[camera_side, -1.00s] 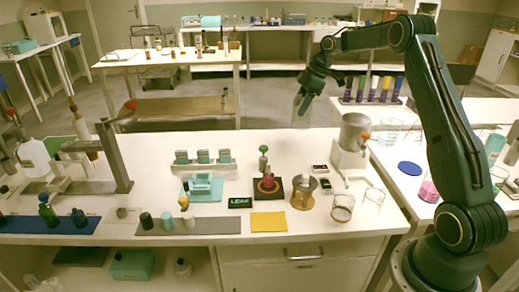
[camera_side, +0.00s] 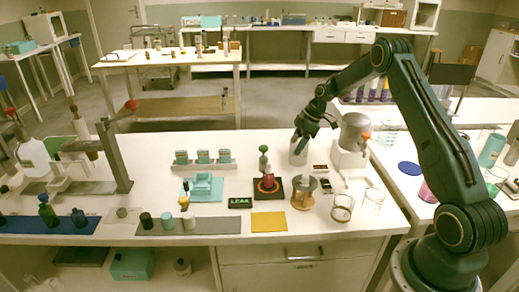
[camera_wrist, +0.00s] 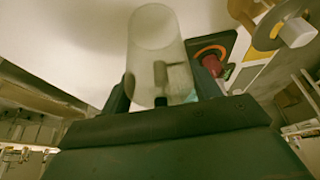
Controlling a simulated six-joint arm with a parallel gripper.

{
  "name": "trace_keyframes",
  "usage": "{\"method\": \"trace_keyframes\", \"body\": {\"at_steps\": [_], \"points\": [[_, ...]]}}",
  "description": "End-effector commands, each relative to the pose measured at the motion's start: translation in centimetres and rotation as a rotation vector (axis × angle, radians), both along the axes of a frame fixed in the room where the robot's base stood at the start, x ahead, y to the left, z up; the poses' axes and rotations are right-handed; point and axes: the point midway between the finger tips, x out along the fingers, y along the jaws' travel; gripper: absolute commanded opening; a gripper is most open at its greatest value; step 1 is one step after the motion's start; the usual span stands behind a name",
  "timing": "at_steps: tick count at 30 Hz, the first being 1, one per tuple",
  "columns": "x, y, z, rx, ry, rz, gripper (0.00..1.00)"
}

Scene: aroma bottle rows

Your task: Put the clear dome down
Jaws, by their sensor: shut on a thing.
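The clear dome (camera_side: 298,152) is a pale, see-through cylinder, held upright or nearly so in the side view. It is at the back of the white bench, just left of the white dispenser. My gripper (camera_side: 303,138) is above it, with its jaws shut on it. In the wrist view the dome (camera_wrist: 156,45) stands out between the two dark fingers of my gripper (camera_wrist: 160,92). I cannot tell whether the dome's lower end touches the bench top.
A dark plate with an orange ring and red flask (camera_side: 268,186) is in front and left. The white dispenser (camera_side: 350,140) is close on the right. Bare bench (camera_side: 255,142) lies left of the dome.

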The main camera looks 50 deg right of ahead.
Motion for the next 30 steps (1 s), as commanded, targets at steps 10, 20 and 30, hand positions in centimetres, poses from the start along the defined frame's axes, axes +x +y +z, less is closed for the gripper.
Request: {"method": "trace_keyframes", "body": {"at_steps": [10,20,30], "points": [[0.0,0.0,-0.9,0.000,0.000,0.001,0.34],[0.0,0.0,-4.3,0.000,0.000,0.001,0.34],[0.0,0.0,-4.6,-0.001,-0.001,0.001,0.34]]}}
